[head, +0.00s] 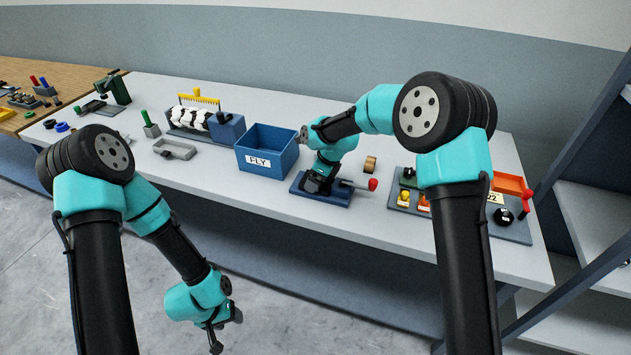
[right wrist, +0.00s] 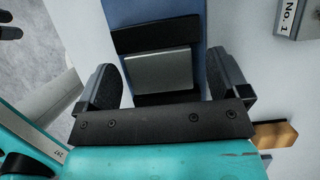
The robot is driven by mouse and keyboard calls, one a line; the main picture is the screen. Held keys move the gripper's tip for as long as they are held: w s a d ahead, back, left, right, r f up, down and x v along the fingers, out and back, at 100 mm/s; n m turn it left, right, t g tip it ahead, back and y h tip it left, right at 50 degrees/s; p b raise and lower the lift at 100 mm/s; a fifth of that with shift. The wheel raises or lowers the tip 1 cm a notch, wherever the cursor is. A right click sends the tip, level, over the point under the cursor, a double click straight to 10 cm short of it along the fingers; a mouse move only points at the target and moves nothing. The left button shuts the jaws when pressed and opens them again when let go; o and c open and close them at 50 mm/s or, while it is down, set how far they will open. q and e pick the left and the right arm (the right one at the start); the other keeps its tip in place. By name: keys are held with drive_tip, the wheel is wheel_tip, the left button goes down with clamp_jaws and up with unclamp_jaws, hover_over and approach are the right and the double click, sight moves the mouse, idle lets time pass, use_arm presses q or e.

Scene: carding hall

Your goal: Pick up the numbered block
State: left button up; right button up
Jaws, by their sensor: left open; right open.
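My right gripper (head: 318,182) is open over a blue-based fixture (head: 340,195) on the table. In the right wrist view its two dark fingers (right wrist: 164,82) stand apart on either side of a plain grey block or plate (right wrist: 158,70) set in a dark holder on the blue base (right wrist: 155,10). No number shows on that block, and I cannot tell whether the fingers touch it. My left gripper (head: 218,335) is open and empty, low in front of the table.
A blue bin marked "FLY" (head: 267,148) stands left of the fixture. A grey control board (head: 510,228) lies further right. Bare tabletop (head: 240,190) lies in front of the bin.

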drive_tip(key=shift+c, duration=0.4)
drive_tip(key=c, duration=1.3)
drive_tip(key=shift+r, duration=0.2)
wheel_tip(320, 180, up, 2)
drive_tip(key=shift+r, duration=0.1)
drive_tip(key=shift+s+r, duration=0.4)
drive_tip(key=shift+r, duration=0.15)
drive_tip(key=s+a+r, duration=0.1)
drive_tip(key=s, duration=1.4)
drive_tip(key=shift+r, duration=0.2)
drive_tip(key=shift+s, duration=0.1)
drive_tip(key=shift+r, duration=0.15)
